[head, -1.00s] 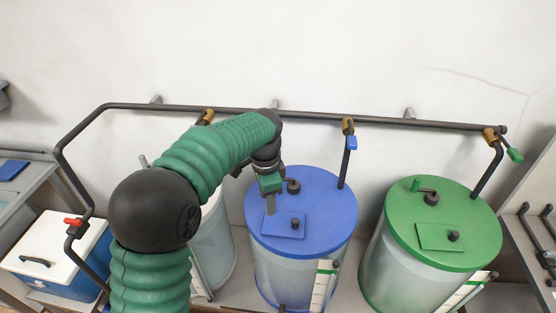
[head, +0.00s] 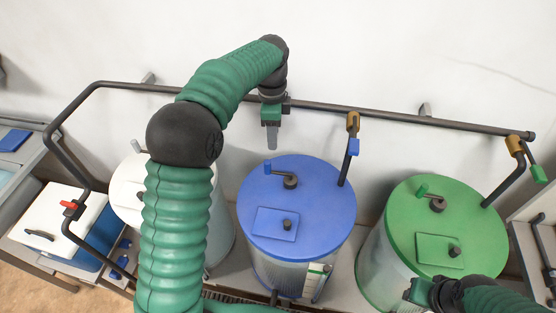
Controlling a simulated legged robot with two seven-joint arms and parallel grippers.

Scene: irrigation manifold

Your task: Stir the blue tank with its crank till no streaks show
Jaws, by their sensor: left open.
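The blue tank (head: 320,215) stands mid-view, its lid shut. Its crank (head: 290,181) sits on the lid's far half, with the arm and upright blue handle (head: 268,168) pointing left. My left gripper (head: 272,140) is open and empty, pointing down, above and apart from the handle near the wall pipe. The tank's clear side (head: 262,272) shows only partly below the lid; I cannot tell whether its contents have streaks. My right gripper (head: 418,291) is at the lower right, in front of the green tank; its jaws are not clear.
The green tank (head: 410,220) stands right, with its own crank (head: 436,205). A white-lidded tank (head: 127,190) is partly behind my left arm. A dark pipe (head: 330,107) with valves runs along the wall behind. A blue-and-white cooler (head: 60,215) stands at the left.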

